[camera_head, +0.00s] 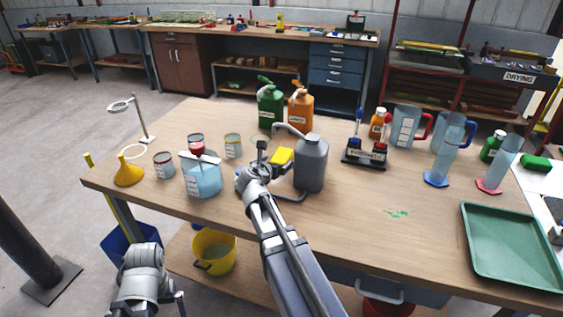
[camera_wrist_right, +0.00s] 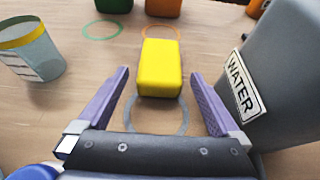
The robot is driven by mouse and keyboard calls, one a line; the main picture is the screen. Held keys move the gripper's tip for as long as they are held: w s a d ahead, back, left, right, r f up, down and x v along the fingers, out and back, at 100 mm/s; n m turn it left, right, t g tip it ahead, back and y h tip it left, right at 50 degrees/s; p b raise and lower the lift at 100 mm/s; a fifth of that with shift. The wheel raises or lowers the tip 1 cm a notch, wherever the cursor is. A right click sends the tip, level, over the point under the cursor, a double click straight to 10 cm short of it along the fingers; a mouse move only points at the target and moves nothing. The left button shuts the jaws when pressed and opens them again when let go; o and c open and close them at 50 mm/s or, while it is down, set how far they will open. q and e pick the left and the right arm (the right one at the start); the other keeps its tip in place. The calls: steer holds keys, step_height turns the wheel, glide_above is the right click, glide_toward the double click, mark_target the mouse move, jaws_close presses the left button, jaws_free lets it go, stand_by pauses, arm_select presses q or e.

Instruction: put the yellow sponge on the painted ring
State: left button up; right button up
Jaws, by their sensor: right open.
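The yellow sponge (camera_head: 281,156) lies on the wooden table (camera_head: 350,225) just left of the grey jug. In the right wrist view the sponge (camera_wrist_right: 160,66) is ahead of and between the open fingers of my right gripper (camera_wrist_right: 160,76), with gaps on both sides. A grey-blue painted ring (camera_wrist_right: 157,129) shows on the near side of the sponge, which hides its far part. An orange ring (camera_wrist_right: 147,33) and a green ring (camera_wrist_right: 85,32) lie beyond. My right gripper (camera_head: 279,172) is low over the table. My left gripper (camera_head: 155,303) is at the lower left, its fingers mostly out of sight.
The grey jug (camera_head: 311,164), labelled water (camera_wrist_right: 265,75), stands close to my right finger. A beaker (camera_head: 203,176) and jars stand left. The green jug (camera_head: 270,108) and orange jug (camera_head: 300,112) stand behind. A green tray (camera_head: 500,278) lies right; the table's front middle is clear.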

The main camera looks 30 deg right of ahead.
mark_target(278, 160)
steer(key=b+x, duration=0.1)
steer(key=x, duration=0.2)
steer(key=shift+w+d+f, duration=0.25)
steer(key=shift+s+r, duration=0.1)
steer(key=shift+c, duration=0.5)
steer(key=c, duration=1.1)
arm_select(q)
steer(key=shift+f, duration=0.65)
arm_select(e)
steer(key=shift+c, duration=0.2)
